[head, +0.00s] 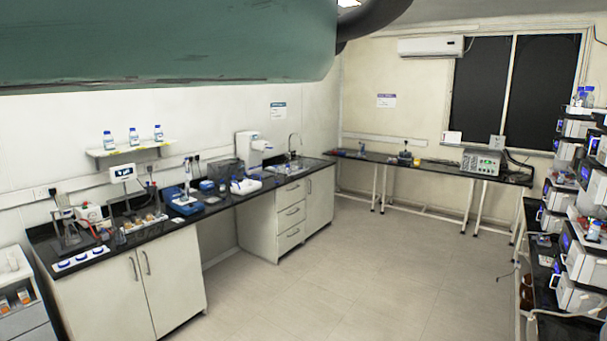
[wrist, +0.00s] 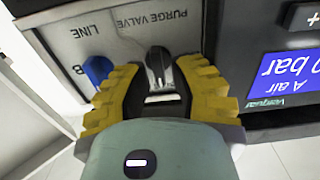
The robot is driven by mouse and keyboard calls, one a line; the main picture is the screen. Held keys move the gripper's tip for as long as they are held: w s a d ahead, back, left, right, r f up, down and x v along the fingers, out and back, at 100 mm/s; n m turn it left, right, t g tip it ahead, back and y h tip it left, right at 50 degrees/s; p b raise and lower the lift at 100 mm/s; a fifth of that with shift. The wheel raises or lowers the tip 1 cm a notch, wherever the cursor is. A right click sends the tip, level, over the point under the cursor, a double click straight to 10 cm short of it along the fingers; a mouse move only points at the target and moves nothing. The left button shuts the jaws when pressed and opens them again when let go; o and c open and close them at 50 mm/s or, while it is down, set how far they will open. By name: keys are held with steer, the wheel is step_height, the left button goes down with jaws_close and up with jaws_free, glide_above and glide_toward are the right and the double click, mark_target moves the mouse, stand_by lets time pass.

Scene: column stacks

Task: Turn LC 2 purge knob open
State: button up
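The purge valve knob (wrist: 158,62) is a black knob on a light grey panel, under upside-down lettering that reads PURGE VALVE. It shows in the upper middle of the wrist view. My gripper (wrist: 158,75) has yellow ribbed fingers, one on each side of the knob. The fingers look apart, with narrow gaps to the knob, so it appears open around it. Contact and depth are hard to judge. The head view does not show the gripper or this knob clearly. The stacked LC modules (head: 575,225) stand at its right edge; which one is LC 2 cannot be told.
A blue knob (wrist: 97,70) marked LINE sits just left of the left finger. A blue display (wrist: 285,75) reading bar is on the right. In the head view, a bench (head: 130,232) with lab equipment lines the left wall, and the floor (head: 330,265) is clear.

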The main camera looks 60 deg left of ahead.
stand_by(0.3)
jaws_close()
steer(key=shift+f+n+b, duration=0.15)
steer(key=shift+n+b, duration=0.15)
steer(key=shift+b, duration=0.15)
steer(key=shift+w+a+f+n+b, duration=0.15)
steer(key=shift+n+b, duration=0.65)
steer(key=shift+n, duration=1.75)
steer(key=shift+w+d+n+b, duration=0.1)
steer(key=shift+n+b, duration=0.65)
steer(key=shift+n, duration=1.75)
steer(key=shift+w+a+f+n+b, duration=0.15)
steer(key=shift+n+b, duration=0.65)
steer(key=shift+n, duration=1.75)
steer(key=shift+d, duration=0.1)
jaws_free()
